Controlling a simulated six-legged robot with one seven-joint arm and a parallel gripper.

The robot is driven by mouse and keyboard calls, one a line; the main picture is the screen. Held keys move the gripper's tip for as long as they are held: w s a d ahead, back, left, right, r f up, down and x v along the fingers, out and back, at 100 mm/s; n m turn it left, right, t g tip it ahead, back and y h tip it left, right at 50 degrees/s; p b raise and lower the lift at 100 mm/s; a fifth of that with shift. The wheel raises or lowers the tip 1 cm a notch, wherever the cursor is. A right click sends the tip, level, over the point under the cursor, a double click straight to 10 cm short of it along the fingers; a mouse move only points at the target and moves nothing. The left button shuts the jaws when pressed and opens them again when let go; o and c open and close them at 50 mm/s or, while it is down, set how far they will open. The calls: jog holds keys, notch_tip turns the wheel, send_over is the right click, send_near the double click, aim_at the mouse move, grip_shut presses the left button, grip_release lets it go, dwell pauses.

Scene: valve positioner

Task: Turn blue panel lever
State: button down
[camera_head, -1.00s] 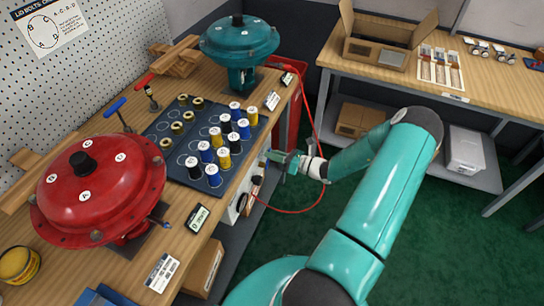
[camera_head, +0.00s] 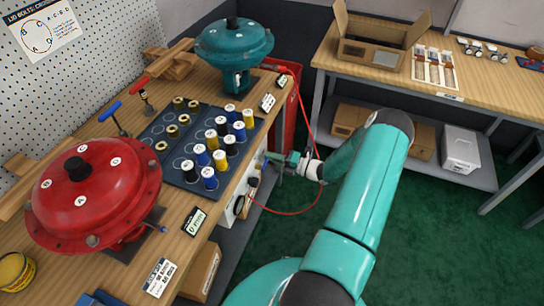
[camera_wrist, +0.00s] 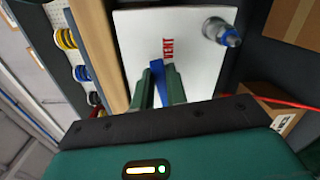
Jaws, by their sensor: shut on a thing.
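A white panel (camera_wrist: 190,30) with the red word VENT shows in the wrist view, on the front of the workbench. The blue lever (camera_wrist: 157,80) stands out from it beside the word. My gripper (camera_wrist: 163,85) is shut on the blue lever, with its green fingers on either side. In the head view my gripper (camera_head: 282,158) reaches the panel (camera_head: 240,192) at the bench's front edge. The lever's base is partly hidden by the fingers.
A round fitting (camera_wrist: 220,30) with a blue ring sits on the panel to the right. A red hose (camera_head: 300,212) hangs beside my arm. Above on the bench are a red actuator (camera_head: 95,195), a teal actuator (camera_head: 235,42) and several spools (camera_head: 222,148). Green floor is clear at right.

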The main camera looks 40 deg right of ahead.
jog(key=shift+f+m, duration=0.5)
jog(key=shift+m, duration=0.6)
jog(key=shift+f, duration=0.1)
